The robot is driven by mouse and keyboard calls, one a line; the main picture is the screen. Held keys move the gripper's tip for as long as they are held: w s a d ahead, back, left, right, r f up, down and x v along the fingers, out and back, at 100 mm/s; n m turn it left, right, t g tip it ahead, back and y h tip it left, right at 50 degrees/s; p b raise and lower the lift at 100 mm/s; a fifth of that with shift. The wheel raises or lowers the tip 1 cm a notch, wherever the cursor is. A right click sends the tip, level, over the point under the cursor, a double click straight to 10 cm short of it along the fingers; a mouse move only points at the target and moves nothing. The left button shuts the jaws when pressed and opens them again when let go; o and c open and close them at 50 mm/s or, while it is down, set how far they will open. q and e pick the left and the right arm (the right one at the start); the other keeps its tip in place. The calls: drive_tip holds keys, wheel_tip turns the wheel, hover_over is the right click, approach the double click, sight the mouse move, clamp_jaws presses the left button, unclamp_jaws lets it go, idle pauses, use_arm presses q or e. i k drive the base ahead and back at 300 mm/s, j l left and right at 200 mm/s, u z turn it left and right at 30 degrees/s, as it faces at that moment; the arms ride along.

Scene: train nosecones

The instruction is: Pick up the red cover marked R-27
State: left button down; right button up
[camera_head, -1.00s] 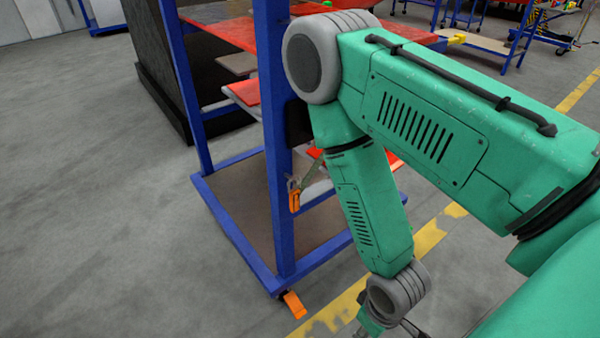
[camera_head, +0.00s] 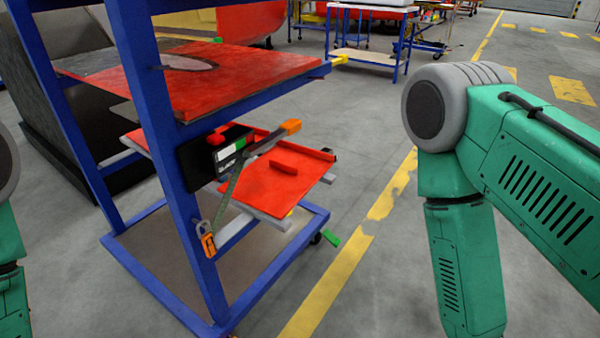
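A blue-framed rack (camera_head: 172,190) stands left of centre and holds red panels. A large flat red panel (camera_head: 250,85) with a grey oval area lies on its upper level. A smaller red panel with raised edges (camera_head: 262,188) lies on the lower level, partly behind a post and a strap. I cannot read an R-27 marking on either one. My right arm shows at the right and part of my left arm at the left edge. Both grippers are outside the picture.
A black box with a green and white label (camera_head: 213,158) is on the rack's near post, with an orange-ended strap (camera_head: 290,127) beside it. An orange clip (camera_head: 207,240) hangs lower. Blue-framed tables (camera_head: 370,55) stand behind.

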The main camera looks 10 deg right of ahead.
sight(274, 182)
drive_tip(key=z, duration=0.3)
drive_tip(key=i+l, duration=0.2)
drive_tip(key=l, duration=0.15)
drive_tip(key=i+l, duration=0.15)
drive_tip(key=l, duration=0.25)
drive_tip(key=i+l, duration=0.2)
drive_tip(key=l, duration=0.15)
drive_tip(key=i+l, duration=0.2)
drive_tip(key=l, duration=0.15)
drive_tip(key=i+l, duration=0.15)
drive_tip(key=l, duration=0.2)
drive_tip(key=i+l, duration=0.2)
drive_tip(key=l, duration=0.2)
drive_tip(key=i+j, duration=0.25)
drive_tip(key=u, duration=0.05)
